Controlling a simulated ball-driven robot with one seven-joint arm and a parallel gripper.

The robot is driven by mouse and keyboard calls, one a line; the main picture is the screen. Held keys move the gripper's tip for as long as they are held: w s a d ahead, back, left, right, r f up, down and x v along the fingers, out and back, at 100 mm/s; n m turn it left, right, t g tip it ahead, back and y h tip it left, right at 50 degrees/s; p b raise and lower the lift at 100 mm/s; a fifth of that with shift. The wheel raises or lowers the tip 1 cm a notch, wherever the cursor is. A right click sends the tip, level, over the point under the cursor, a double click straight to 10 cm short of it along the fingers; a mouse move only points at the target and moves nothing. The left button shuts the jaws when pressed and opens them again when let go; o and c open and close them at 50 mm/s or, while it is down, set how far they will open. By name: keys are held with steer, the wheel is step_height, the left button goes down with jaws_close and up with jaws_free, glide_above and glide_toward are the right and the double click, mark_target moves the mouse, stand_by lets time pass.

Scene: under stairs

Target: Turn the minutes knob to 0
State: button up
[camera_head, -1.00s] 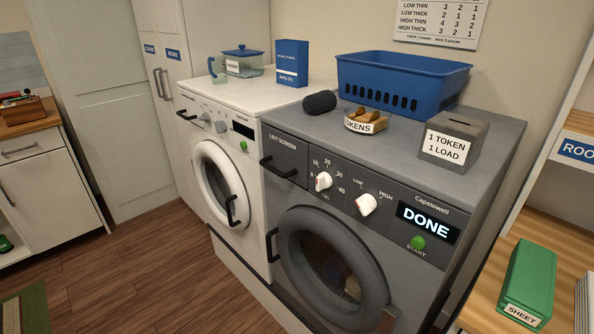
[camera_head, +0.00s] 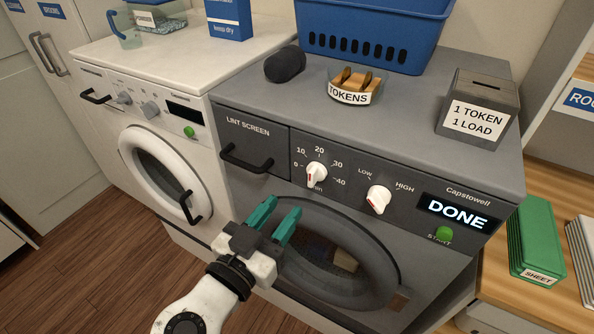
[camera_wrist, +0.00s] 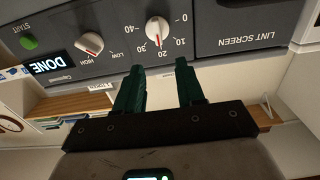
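The minutes knob (camera_head: 316,174) is a round white dial with a red mark on the dark panel of the grey machine. It also shows in the wrist view (camera_wrist: 157,29), upside down, with its red mark appearing to point near 20. The numbers 0 to 40 curve around it, with 0 at its left in the head view. My gripper (camera_head: 276,216) has two green fingers, spread apart and empty. In the head view it is below and left of the knob, in front of the machine. In the wrist view the fingertips (camera_wrist: 160,67) are apart from the knob.
A LOW/HIGH knob (camera_head: 379,199), a DONE display (camera_head: 457,217) and a green START button (camera_head: 443,233) are right of the minutes knob. A lint screen handle (camera_head: 246,161) sticks out at its left. The round door (camera_head: 335,255) is below.

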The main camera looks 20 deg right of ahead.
mark_target(310, 175)
steer(key=p+x, duration=0.2)
steer(key=x, duration=0.7)
steer(key=shift+d, duration=0.2)
jaws_close()
